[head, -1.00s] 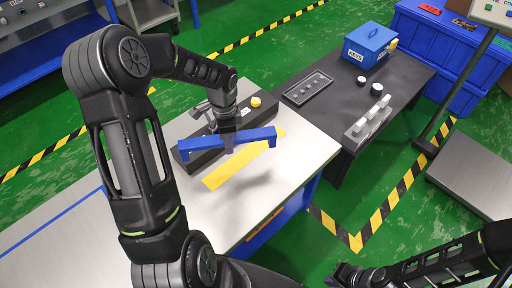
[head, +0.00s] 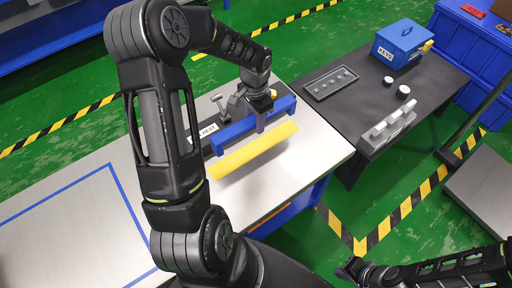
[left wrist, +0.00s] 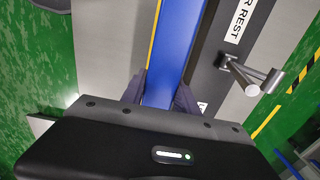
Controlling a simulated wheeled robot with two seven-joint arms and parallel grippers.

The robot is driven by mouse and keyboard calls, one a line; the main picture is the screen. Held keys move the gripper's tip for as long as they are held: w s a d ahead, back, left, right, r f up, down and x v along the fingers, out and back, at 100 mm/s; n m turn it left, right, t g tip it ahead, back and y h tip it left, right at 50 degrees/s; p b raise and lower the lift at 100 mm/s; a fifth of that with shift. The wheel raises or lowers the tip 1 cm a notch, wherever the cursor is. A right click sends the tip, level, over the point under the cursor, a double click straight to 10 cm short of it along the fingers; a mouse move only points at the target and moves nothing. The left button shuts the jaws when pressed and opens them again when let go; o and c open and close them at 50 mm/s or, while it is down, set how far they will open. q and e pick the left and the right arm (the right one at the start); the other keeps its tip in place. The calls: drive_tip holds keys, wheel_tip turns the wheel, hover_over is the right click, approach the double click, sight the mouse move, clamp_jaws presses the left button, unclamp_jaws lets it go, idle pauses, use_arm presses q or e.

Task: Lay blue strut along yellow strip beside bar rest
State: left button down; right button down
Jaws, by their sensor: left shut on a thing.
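The blue strut (head: 236,131) is a long bar with short end legs, held between the fingers of my left gripper (head: 261,122). The left wrist view shows the strut (left wrist: 173,45) running between both fingers (left wrist: 162,92). It lies roughly parallel to the yellow strip (head: 238,160), between the strip and the dark bar rest (head: 204,118). The strip shows beside the strut's edge as a thin line (left wrist: 154,32) in the wrist view. I cannot tell whether the strut touches the table. My right gripper (head: 352,268) is at the bottom right, its jaws unclear.
A metal clamp-like post (head: 238,102) stands on the bar rest; it also shows in the wrist view (left wrist: 255,78). A dark side table (head: 345,112) holds a tray (head: 331,83), a blue key box (head: 401,44) and a grey peg block (head: 388,127). The steel table is clear around a blue outline (head: 55,197).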

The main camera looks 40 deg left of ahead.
idle(0.3)
use_arm(q)
drive_tip(key=shift+f, duration=3.1)
drive_tip(key=shift+f, duration=1.85)
drive_tip(key=shift+b, duration=0.3)
drive_tip(key=shift+f, duration=0.2)
drive_tip(key=c, duration=0.9)
unclamp_jaws()
drive_tip(key=shift+r, duration=0.1)
